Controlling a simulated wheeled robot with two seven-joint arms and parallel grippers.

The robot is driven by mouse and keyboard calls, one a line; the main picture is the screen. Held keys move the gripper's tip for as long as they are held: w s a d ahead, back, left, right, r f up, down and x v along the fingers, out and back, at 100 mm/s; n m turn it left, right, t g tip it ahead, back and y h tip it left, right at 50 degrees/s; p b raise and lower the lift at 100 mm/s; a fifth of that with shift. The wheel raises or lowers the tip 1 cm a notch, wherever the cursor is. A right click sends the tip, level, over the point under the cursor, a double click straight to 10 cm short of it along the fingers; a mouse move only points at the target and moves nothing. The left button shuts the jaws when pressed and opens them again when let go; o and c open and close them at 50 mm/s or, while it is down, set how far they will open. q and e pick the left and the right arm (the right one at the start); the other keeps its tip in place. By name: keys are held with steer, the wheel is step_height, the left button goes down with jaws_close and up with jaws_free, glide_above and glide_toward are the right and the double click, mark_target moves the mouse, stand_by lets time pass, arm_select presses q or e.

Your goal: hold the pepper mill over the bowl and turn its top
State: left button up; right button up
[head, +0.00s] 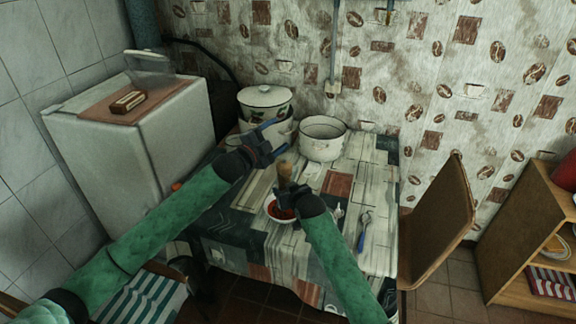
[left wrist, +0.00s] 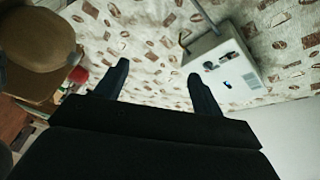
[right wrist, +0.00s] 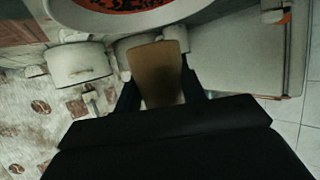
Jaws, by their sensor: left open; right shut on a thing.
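The brown wooden pepper mill (head: 285,172) stands roughly upright in my right gripper (head: 287,190), which is shut on it. In the right wrist view the mill (right wrist: 158,72) sits between the fingers. The white bowl (head: 272,215) with red contents is on the table, partly hidden by my right gripper. Its rim (right wrist: 85,22) shows at the top of the right wrist view. I cannot tell whether the mill is directly above it. My left gripper (head: 275,138) is open and empty, above and left of the mill. Its spread fingers (left wrist: 157,85) hold nothing.
A blue-handled utensil (head: 363,232) lies on the right of the patterned cloth. A chair (head: 440,220) stands at the right, a fridge (head: 140,140) at the left.

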arm_select(q)
steer(key=m, duration=0.6)
steer(key=m+g+h, duration=0.2)
steer(key=m+g, duration=0.1)
steer(key=m, duration=1.7)
glide_toward(288, 165)
steer(key=x, duration=0.3)
steer(key=w+f+x, duration=0.1)
steer(key=x, duration=0.3)
steer(key=a+x, duration=0.1)
steer(key=x, duration=0.3)
steer(key=shift+w+d+f, duration=0.1)
steer(key=shift+w+f, duration=0.1)
steer(key=shift+w, duration=0.1)
steer(key=c, duration=1)
